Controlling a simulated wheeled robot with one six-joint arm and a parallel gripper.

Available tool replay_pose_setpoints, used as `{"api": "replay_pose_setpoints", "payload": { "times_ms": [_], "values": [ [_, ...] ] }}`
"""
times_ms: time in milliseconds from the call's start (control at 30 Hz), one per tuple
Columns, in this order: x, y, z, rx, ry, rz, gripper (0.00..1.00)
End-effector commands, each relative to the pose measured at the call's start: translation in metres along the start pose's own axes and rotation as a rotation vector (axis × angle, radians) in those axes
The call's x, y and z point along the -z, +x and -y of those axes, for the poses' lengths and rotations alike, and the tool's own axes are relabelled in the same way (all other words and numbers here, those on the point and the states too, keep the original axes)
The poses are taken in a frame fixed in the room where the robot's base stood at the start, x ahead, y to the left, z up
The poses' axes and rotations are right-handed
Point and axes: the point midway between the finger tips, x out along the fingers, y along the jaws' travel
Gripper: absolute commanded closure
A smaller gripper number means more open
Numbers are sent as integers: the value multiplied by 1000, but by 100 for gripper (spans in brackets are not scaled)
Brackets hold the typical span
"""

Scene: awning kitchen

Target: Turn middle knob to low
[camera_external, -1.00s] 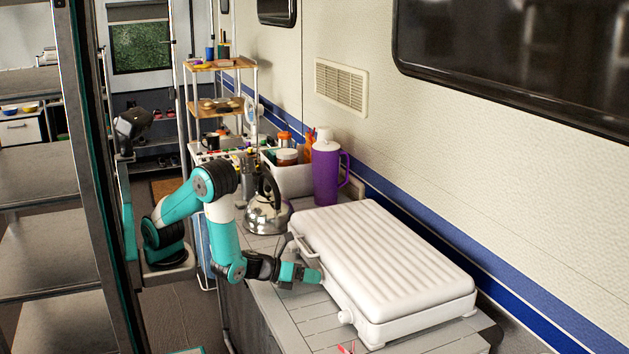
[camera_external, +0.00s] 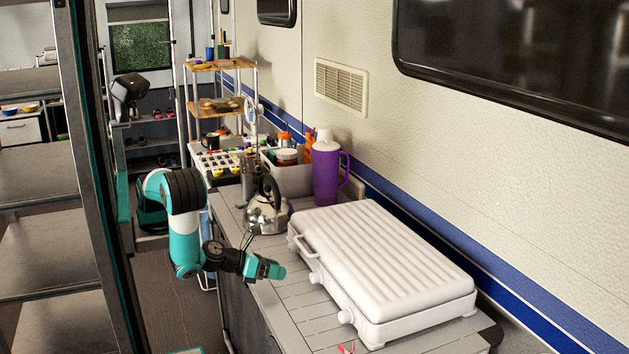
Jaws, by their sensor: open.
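A white griddle-like appliance (camera_external: 385,258) with a closed ribbed lid sits on the counter. Two white round knobs show on its front side. One knob (camera_external: 314,278) is near the middle of that side, and another knob (camera_external: 345,316) is nearer the camera. A third knob cannot be made out. The knobs' settings are too small to read. My gripper (camera_external: 281,271) is open and empty, above the counter to the left of the knob near the middle and apart from it.
A silver kettle (camera_external: 267,212) and a purple jug (camera_external: 326,172) stand behind the appliance, beside a white bin (camera_external: 292,180). A small red item (camera_external: 346,348) lies at the counter's near edge. The slatted counter (camera_external: 290,305) is clear in front of the knobs.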

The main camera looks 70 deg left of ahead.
Motion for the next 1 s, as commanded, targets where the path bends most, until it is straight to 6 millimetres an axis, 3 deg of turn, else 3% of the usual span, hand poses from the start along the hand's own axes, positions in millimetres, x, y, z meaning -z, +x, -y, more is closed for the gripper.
{"api": "replay_pose_setpoints", "payload": {
  "times_ms": [67,500,667,1000],
  "values": [
    [-8,-12,2,2,9,1,41],
    [-6,-70,1,5,5,3,41],
    [-16,-58,-10,-76,-101,35,41],
    [-60,-37,-44,-304,-391,137,41]
  ]
}}
